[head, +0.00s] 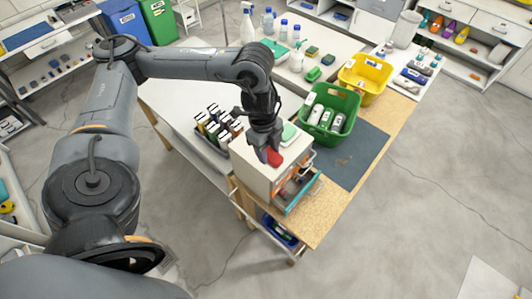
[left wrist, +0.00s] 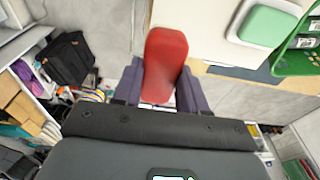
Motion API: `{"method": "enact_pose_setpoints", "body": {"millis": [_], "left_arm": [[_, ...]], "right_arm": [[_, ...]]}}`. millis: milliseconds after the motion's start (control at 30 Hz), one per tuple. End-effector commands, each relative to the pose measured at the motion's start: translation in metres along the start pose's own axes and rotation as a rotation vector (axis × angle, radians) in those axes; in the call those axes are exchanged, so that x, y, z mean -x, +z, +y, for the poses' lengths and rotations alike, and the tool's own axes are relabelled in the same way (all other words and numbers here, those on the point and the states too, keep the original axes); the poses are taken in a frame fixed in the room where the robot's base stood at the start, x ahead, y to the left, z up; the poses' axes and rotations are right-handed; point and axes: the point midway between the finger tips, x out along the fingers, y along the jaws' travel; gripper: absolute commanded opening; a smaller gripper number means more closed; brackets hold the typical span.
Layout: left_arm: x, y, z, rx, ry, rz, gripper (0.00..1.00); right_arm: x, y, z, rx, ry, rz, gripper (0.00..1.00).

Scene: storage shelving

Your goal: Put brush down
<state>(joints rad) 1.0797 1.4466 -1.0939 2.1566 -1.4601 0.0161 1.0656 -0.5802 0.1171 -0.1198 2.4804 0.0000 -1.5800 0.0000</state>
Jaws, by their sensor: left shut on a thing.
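My left gripper (head: 266,150) is shut on a red object, the brush (head: 274,158), above the white top of a small drawer cabinet (head: 251,167), near its front edge. In the left wrist view the red brush (left wrist: 165,62) is gripped between the two dark fingers (left wrist: 160,88), its rounded end pointing away from the wrist. No bristles can be made out. I cannot tell whether the brush touches the cabinet top. My right gripper is not in view.
A teal drawer (head: 295,196) stands open at the cabinet's front. A white and green box (head: 290,133) is on the cabinet top. A green bin (head: 343,133) with bottles and a yellow bin (head: 370,76) stand behind. A dark mat (head: 350,163) lies bare to the right.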

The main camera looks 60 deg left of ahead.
Motion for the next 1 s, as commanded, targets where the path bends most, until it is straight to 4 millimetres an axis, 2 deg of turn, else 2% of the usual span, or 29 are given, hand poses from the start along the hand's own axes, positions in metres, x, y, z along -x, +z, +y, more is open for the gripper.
{"method": "enact_pose_setpoints", "body": {"millis": [33,300,467,667,800,1000], "left_arm": [[-0.012,0.011,-0.007,0.007,-0.001,-0.001,0.17],[-0.024,0.039,-0.031,0.001,-0.001,0.001,0.17],[-0.026,0.044,-0.035,0.0,-0.001,0.001,0.17],[-0.048,0.048,-0.034,0.0,0.002,-0.001,0.17],[-0.059,0.049,-0.034,0.0,0.0,0.0,0.17],[-0.064,0.05,-0.035,-0.001,-0.001,0.0,0.17]], "right_arm": [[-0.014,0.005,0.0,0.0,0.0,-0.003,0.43],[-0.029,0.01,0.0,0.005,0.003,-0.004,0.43],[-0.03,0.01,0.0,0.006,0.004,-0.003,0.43],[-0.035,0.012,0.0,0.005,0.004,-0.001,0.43],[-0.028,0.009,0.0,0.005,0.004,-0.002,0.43],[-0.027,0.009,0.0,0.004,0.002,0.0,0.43]]}}
